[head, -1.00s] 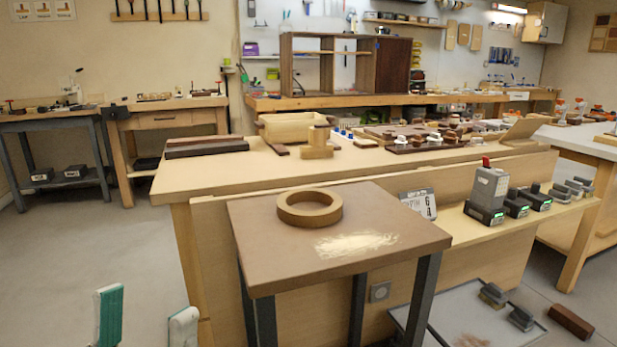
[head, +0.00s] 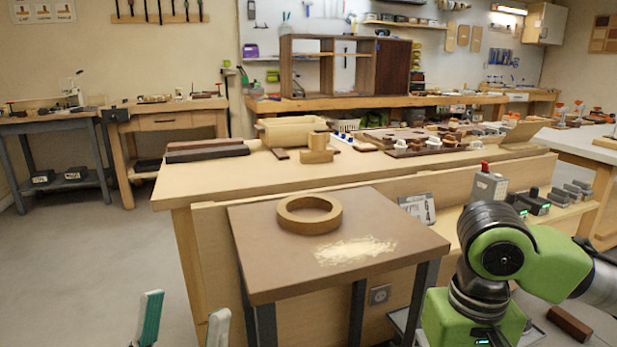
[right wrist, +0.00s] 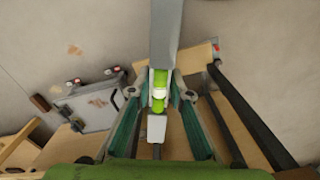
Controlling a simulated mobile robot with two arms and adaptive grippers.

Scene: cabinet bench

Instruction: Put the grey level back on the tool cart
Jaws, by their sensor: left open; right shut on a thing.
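The grey level (right wrist: 165,35) is a long bar with a yellow-green vial. It runs up and down the middle of the right wrist view. My right gripper (right wrist: 160,98) is shut on it there, with a finger on each side. In the head view my green right arm shows at the lower right, but its gripper and the level do not. My left gripper (head: 184,318) is open and empty at the bottom left, beside a small brown-topped stand with dark legs (head: 375,215). I cannot tell for sure whether this stand is the tool cart.
Right behind is a wooden bench (head: 215,172) with dark boards, a box and blocks. Chargers (head: 535,202) stand on its right ledge. A brown block (head: 569,322) lies lower right.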

